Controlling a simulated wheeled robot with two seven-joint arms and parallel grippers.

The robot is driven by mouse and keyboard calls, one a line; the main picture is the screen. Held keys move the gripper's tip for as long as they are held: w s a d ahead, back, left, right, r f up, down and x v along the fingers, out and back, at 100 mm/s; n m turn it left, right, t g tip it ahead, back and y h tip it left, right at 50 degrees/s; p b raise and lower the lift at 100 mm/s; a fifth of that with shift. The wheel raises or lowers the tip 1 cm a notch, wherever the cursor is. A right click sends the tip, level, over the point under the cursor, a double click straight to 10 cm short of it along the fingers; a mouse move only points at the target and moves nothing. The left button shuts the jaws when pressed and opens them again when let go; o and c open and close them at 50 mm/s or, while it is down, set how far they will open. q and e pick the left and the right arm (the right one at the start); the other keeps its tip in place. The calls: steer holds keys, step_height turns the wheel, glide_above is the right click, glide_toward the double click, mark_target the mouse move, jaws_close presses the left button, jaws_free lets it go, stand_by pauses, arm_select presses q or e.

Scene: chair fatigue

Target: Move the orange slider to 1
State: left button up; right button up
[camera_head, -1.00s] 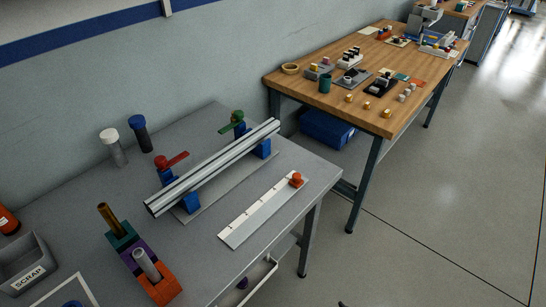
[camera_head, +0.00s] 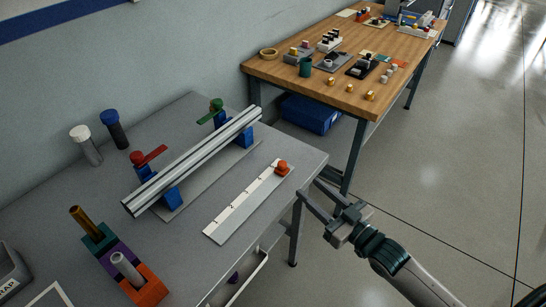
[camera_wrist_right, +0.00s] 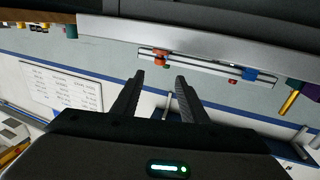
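The orange slider (camera_head: 282,167) sits at the far right end of a white scale strip (camera_head: 238,209) on the grey table. The strip has several tick marks along its edge; any numbers are too small to read. My right gripper (camera_head: 308,187) is open and empty, just off the table's right edge, apart from the slider and to its lower right. In the right wrist view its two fingers (camera_wrist_right: 160,78) are spread with nothing between them. My left gripper is not in view.
A metal rail (camera_head: 195,162) on blue supports, with red (camera_head: 143,157) and green levers, lies behind the strip. Coloured blocks (camera_head: 120,262) stand at the front left. A wooden table (camera_head: 300,85) with small parts stands beyond. Floor to the right is clear.

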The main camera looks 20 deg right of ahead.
stand_by(0.3)
steer(key=p, duration=0.1)
glide_toward(279, 162)
steer(key=shift+w+a+f, duration=0.1)
steer(key=shift+w, duration=0.5)
steer(key=shift+w+a+f, duration=0.1)
steer(key=shift+w+a, duration=0.05)
steer(key=shift+w, duration=0.45)
steer(key=p+x, duration=0.1)
steer(key=x, duration=0.8)
steer(key=shift+w+a, duration=0.1)
steer(key=shift+w, duration=0.05)
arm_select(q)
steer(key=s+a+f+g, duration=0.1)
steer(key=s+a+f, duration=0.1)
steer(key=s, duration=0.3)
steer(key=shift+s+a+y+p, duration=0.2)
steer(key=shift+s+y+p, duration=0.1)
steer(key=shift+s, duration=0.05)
arm_select(e)
steer(key=shift+x, duration=0.75)
steer(key=shift+f, duration=0.1)
jaws_close()
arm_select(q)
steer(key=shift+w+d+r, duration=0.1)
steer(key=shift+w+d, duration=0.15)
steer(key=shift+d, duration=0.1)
